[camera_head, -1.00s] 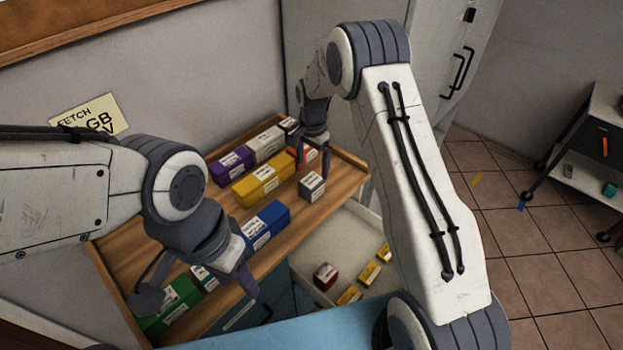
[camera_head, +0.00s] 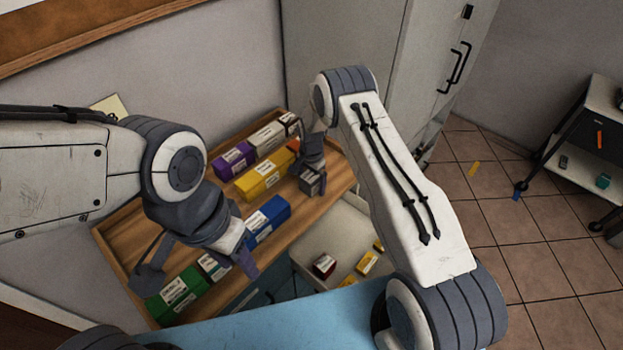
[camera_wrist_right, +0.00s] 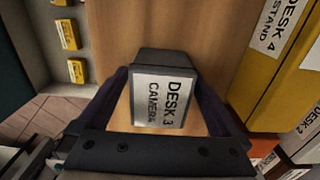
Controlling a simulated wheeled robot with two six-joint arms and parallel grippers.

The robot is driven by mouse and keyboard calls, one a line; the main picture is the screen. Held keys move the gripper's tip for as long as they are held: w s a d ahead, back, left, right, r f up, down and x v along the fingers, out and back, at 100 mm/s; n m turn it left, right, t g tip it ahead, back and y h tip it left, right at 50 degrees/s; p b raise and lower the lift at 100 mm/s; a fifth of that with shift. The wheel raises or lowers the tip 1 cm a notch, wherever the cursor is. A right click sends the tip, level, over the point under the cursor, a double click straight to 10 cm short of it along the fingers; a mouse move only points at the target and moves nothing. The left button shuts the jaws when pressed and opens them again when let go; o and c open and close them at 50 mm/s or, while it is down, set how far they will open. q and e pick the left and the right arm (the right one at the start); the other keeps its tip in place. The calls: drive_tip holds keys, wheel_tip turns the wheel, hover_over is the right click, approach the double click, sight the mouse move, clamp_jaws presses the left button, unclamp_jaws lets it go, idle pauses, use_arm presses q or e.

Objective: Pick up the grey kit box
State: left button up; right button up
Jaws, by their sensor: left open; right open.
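The grey kit box (camera_head: 314,186) stands on the wooden shelf top near its right edge, partly hidden by my right gripper in the head view. In the right wrist view the box (camera_wrist_right: 150,62) is dark grey with a white label reading "DESK 3 CAMERA". My right gripper (camera_head: 311,172) is at the box, open, with one finger on each side of it in the right wrist view (camera_wrist_right: 165,85). I cannot tell whether the fingers touch it. My left gripper (camera_head: 200,272) is open and empty above the green box (camera_head: 178,296).
A yellow box (camera_head: 262,181), a purple box (camera_head: 234,160), a white box (camera_head: 267,140) and a blue box (camera_head: 268,220) stand on the wooden top (camera_head: 215,200). An open drawer (camera_head: 335,232) below the right edge holds a red box (camera_head: 324,265) and small yellow boxes.

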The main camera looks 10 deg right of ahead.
drive_tip(key=c, duration=1.5)
